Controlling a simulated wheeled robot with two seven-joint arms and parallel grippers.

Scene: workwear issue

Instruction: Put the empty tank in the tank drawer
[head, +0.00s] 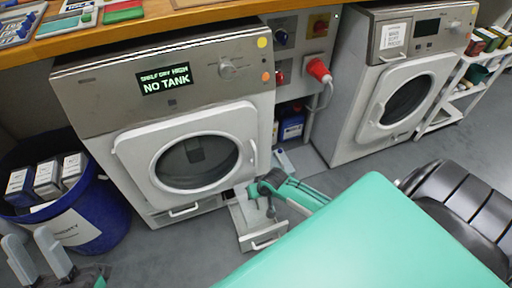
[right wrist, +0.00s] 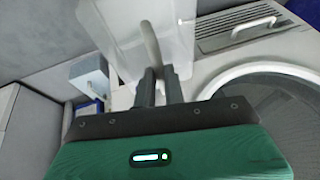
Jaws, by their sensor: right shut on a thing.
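The dryer (head: 190,110) at left shows "NO TANK" on its display. Low at its right side, the tank drawer (head: 262,240) is pulled out, with a white bar handle on its front. My right gripper (head: 269,202) is over this drawer. In the right wrist view, the right gripper (right wrist: 160,88) is shut on the pale handle of the translucent tank (right wrist: 112,35). The tank is at the drawer opening; I cannot tell whether it rests on the drawer floor. My left gripper (head: 38,262) is open and empty at the lower left.
A blue bin (head: 95,215) with white boxes stands left of the dryer. A second machine (head: 350,120) and a white shelf cart (head: 445,112) are at right. A black seat (head: 465,205) is at lower right.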

